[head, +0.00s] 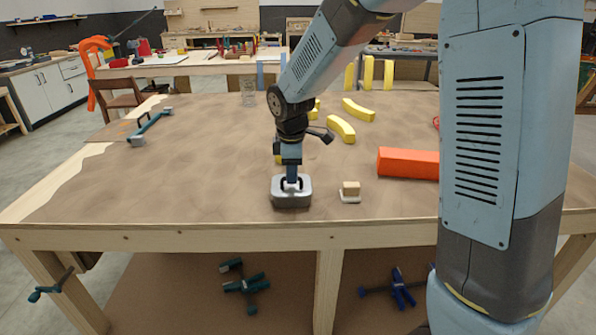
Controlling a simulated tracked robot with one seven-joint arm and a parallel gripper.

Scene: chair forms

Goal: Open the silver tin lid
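The silver tin (291,201) stands on the brown-covered table near its front edge, left of the middle leg. It is a low, rounded metallic box, and its lid appears to be on. My gripper (291,184) points straight down at the top of the tin. The gripper covers part of the lid, and I cannot tell whether the fingers are closed on anything.
A small wooden block on a white base (350,191) stands close to the right of the tin. An orange block (408,163) lies farther right, with yellow curved pieces (341,128) behind. A blue-grey clamp (151,127) lies at the left. The table's left-middle is clear.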

